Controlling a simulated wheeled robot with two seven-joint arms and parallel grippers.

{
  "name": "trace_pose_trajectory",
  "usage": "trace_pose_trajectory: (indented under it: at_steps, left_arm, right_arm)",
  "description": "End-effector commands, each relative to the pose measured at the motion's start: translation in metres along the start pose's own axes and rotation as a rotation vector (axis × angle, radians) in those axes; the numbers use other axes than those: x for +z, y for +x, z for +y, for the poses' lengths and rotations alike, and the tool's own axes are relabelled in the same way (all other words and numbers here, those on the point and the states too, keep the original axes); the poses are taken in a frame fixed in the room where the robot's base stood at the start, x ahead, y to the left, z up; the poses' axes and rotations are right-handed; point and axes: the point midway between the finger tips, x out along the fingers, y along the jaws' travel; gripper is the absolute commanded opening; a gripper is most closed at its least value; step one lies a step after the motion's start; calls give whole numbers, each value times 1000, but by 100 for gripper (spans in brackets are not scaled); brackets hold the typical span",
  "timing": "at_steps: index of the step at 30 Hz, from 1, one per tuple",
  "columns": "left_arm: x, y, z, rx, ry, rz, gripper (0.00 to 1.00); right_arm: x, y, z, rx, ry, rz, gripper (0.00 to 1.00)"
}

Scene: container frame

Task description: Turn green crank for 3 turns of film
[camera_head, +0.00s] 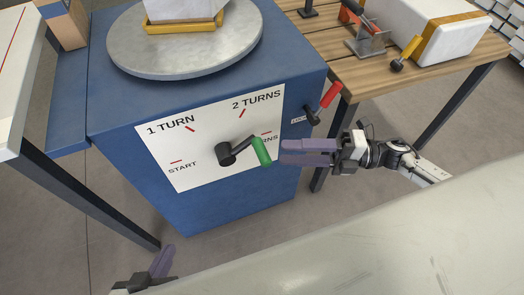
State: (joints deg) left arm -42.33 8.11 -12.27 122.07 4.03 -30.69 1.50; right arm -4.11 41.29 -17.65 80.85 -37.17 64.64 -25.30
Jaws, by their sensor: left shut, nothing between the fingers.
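The crank's black hub (226,154) sits on a white dial plate (205,123) on the front of a blue cabinet (118,150). Its arm points right and slightly up, and the green handle (262,152) covers part of a label ending in "RNS". The plate also reads START, 1 TURN and 2 TURNS. My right gripper (285,153) has its purple fingertips just right of the green handle. Whether it is open, or touching the handle, I cannot tell. My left gripper (162,262) is shut and empty, low at the bottom left, away from the crank.
A grey round turntable (185,58) on the cabinet holds a white load in a yellow frame. A red-handled lever (330,96) marked LOCK sticks out at the cabinet's right side. A wooden table (350,85) with a white wrapped box stands at the right.

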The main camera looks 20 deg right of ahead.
Motion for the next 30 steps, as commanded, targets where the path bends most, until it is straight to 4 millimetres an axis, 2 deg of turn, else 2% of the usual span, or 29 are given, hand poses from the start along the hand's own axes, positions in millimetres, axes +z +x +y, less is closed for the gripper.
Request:
trace_pose_trajectory:
  at_steps: [1,6,12,23,24,30]
  left_arm:
    - [0,0,0,0,1,1,0]
    - [0,0,0,0,2,1,0]
    - [2,2,0,-1,2,-2,0]
    - [3,2,-1,-1,3,-5,0]
    - [3,2,-1,-1,3,-5,0]
    - [3,2,-1,-1,3,-4,0]
  right_arm:
    - [0,12,1,4,-1,1,39]
    - [1,43,2,5,0,-1,39]
    - [1,68,1,3,1,-2,39]
    - [0,75,0,1,3,-2,39]
    - [0,75,0,1,3,-3,37]
    - [0,75,0,1,3,-3,3]
